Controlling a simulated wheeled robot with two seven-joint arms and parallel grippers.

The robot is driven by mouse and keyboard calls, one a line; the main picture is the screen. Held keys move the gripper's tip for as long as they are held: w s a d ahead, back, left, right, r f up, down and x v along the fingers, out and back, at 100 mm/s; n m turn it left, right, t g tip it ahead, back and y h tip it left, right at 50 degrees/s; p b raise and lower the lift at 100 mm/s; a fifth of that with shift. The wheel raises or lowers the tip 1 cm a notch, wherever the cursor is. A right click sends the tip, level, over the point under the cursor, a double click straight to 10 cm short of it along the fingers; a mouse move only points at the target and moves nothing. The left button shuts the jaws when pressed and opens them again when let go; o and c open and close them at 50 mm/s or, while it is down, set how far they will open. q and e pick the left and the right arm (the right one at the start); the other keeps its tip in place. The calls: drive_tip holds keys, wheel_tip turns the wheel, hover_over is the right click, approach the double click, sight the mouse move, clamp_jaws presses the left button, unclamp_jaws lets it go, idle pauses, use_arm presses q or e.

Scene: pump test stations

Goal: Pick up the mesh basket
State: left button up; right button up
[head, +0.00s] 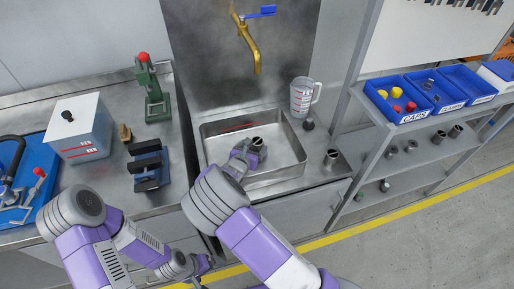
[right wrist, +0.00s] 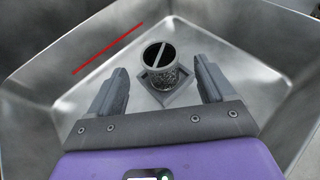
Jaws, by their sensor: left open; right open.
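The mesh basket (right wrist: 168,77) is a small dark cylinder with a perforated side and a bar across its open top. It stands upright on a square grey base (right wrist: 176,98) on the sink floor, and it also shows in the head view (head: 257,143). My right gripper (right wrist: 159,73) is open, its fingers one on each side of the basket in the picture, with gaps on both sides. In the head view my right gripper (head: 245,154) is down inside the sink, close to the basket. My left gripper (head: 207,266) is low in front of the counter, away from the sink.
The steel sink (head: 290,170) has walls all around, with a red line on the back one. A brass tap (head: 252,50) hangs above. A clear jug (head: 304,96) and a metal cup (head: 331,158) stand to the right; a dark-blue fixture (head: 150,168) stands left.

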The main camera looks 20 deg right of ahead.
sight(259, 141)
drive_tip(key=shift+w+d+f, duration=0.1)
drive_tip(key=shift+f, duration=0.65)
drive_tip(key=shift+w+d, duration=0.3)
drive_tip(key=shift+w, duration=0.15)
drive_tip(key=b+x, duration=0.2)
drive_tip(key=x, duration=0.4)
drive_tip(key=shift+w, duration=0.1)
drive_tip(key=shift+r, duration=0.1)
drive_tip(key=c, duration=1.1)
